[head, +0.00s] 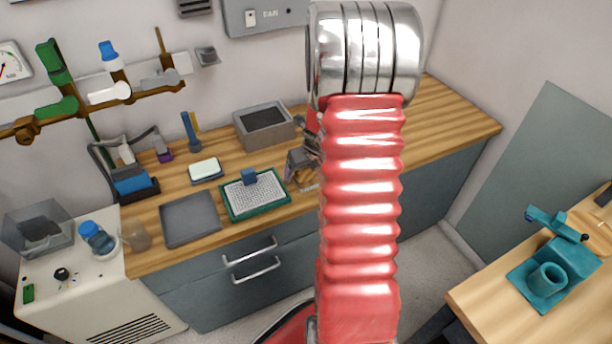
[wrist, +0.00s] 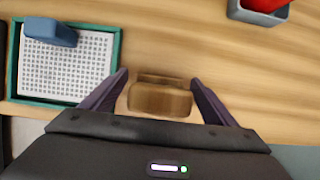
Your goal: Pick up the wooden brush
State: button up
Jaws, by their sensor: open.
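A brown wooden block-like piece, which looks like the wooden brush (wrist: 160,98), lies on the wooden counter in the wrist view. It sits between the two dark fingers of my gripper (wrist: 158,78), with a gap on each side. My gripper is open and holds nothing. Whether the fingers are level with the brush or above it is hard to tell. In the head view my gripper (head: 303,165) is over the counter right of the green tray, partly hidden by my red arm, and the brush is not clear there.
The green tray (head: 232,216) with a white dotted mat and blue block (head: 249,176) stands just left of my gripper. A grey box (head: 263,128) stands behind it, a grey flat tray (head: 190,222) further left. A grey container with something red (wrist: 258,14) is at the wrist view's top right.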

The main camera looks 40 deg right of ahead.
jog(key=shift+w+f, duration=0.1)
jog(key=shift+f, duration=0.15)
jog(key=shift+c, duration=0.2)
jog(key=c, duration=1.3)
jog(key=shift+o, duration=0.2)
jog(key=shift+r, duration=0.1)
notch_tip(320, 180, up, 10)
jog(key=shift+f, duration=0.1)
dwell(0.3)
